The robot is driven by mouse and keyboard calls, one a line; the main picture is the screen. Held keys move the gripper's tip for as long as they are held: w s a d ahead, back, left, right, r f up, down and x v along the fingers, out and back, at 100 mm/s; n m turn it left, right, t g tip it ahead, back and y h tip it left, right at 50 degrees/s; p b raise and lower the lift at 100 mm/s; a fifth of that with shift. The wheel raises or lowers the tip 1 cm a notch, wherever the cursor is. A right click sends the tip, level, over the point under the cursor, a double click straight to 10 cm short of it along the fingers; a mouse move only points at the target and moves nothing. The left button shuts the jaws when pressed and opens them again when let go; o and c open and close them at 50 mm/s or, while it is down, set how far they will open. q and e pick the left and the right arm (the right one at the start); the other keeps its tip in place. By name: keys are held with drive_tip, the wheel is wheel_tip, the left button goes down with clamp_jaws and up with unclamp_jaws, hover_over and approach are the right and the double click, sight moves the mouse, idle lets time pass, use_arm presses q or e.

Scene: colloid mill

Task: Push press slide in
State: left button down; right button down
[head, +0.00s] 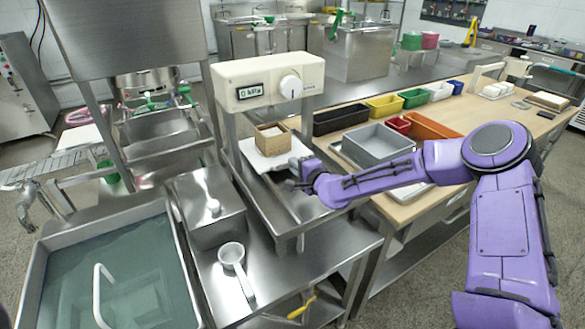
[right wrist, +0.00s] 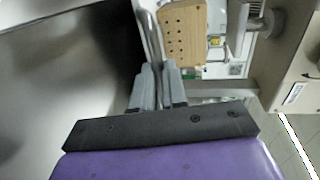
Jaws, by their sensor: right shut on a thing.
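The press (head: 268,83) has a cream head with a "0 kPa" display and a white knob. Below it, a white slide (head: 256,158) carries a wooden box (head: 272,140). The slide appears to stick out partway over the metal tray at the front. The box, with rows of holes, also shows in the right wrist view (right wrist: 183,35). My right gripper (head: 297,178) is at the slide's front right. In the right wrist view its grey fingers (right wrist: 158,80) are shut on a thin metal handle (right wrist: 150,38) beside the box. My left gripper is not in view.
A water-filled sink (head: 120,270) lies at the left. The wooden table at right holds a grey bin (head: 378,145) and several coloured bins, close under my right arm.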

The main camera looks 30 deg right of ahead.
drive_tip(key=shift+r, duration=0.15)
drive_tip(key=c, duration=1.2)
unclamp_jaws()
drive_tip(key=shift+w, duration=0.15)
drive_tip(key=shift+o, duration=0.2)
drive_tip(key=shift+w+f, duration=0.15)
drive_tip(key=shift+f, duration=0.05)
drive_tip(key=v, duration=1)
drive_tip(key=shift+s+r+p, duration=0.1)
drive_tip(key=shift+s+p, duration=0.15)
drive_tip(key=shift+p, duration=0.15)
drive_tip(key=shift+a, duration=0.1)
